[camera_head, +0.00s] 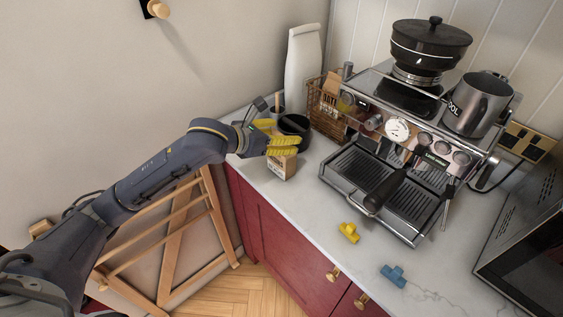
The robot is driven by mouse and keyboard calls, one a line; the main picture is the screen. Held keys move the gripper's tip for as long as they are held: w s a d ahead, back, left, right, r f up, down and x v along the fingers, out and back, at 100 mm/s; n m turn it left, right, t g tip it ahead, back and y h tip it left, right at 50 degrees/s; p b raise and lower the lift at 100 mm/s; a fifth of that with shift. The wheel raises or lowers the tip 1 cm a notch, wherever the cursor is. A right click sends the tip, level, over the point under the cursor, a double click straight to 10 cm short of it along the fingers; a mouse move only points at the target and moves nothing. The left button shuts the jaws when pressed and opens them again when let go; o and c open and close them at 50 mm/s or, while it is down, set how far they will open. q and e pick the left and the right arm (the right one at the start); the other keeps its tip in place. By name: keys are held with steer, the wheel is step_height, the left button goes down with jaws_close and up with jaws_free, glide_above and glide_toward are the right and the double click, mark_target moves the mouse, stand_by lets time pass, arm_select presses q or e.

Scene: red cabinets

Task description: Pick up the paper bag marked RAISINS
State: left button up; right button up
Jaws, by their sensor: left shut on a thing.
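A small brown paper bag (283,167) with printing on its front is at the left end of the white counter, just under the yellow fingers of my left gripper (284,146). The gripper is shut on the top of the bag, and its fingers hide that part. The print is too small to read. I cannot tell whether the bag's bottom touches the counter. My right gripper is out of view.
A black container (294,127) stands close behind the gripper. A wire basket (327,122) holds another brown packet. A tall white bag (302,62) stands behind. The espresso machine (405,137) fills the right. Yellow (349,232) and blue (393,275) pieces lie at the counter front.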

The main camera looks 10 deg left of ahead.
arm_select(q)
steer(key=c, duration=0.6)
steer(key=shift+c, duration=0.6)
steer(key=shift+r, duration=0.15)
